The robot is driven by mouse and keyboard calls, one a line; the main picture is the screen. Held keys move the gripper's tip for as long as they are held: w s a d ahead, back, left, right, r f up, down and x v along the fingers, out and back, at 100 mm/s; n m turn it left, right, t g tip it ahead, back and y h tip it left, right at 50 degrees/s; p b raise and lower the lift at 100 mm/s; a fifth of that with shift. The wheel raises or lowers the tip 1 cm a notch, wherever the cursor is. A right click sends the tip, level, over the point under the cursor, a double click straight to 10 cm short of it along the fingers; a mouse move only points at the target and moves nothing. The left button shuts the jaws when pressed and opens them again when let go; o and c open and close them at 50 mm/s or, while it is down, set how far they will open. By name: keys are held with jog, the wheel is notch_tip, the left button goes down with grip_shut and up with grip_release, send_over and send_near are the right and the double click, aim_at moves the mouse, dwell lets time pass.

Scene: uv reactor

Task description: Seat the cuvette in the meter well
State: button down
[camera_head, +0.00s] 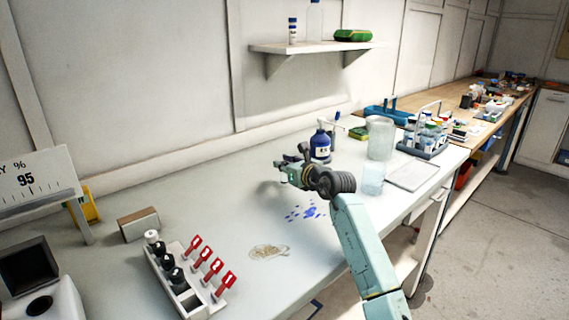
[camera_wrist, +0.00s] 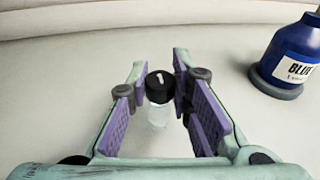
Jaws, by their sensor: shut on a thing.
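My gripper (camera_head: 284,170) is over the far part of the bench, left of the blue bottle. In the wrist view, its purple-padded fingers (camera_wrist: 160,76) are shut on a small clear cuvette (camera_wrist: 158,116) with a black cap. The cuvette looks roughly upright; its lower end is faint against the pale surface, and I cannot tell whether it touches the bench. The head view does not show it clearly. The meter (camera_head: 62,298) stands at the near left corner, partly cut off, with a dark screen (camera_head: 26,264) and a round black well (camera_head: 40,306), far from my gripper.
The blue bottle (camera_head: 320,147) also shows in the wrist view (camera_wrist: 292,55). Clear beakers (camera_head: 380,138) stand right of my gripper. Blue spots (camera_head: 309,211) and a brownish stain (camera_head: 269,252) mark the bench.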

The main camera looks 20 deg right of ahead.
jog(key=shift+f, duration=0.5)
jog(key=shift+f, duration=0.2)
jog(key=c, duration=1.4)
grip_release()
jog(key=shift+c, duration=0.2)
jog(key=shift+r, duration=0.1)
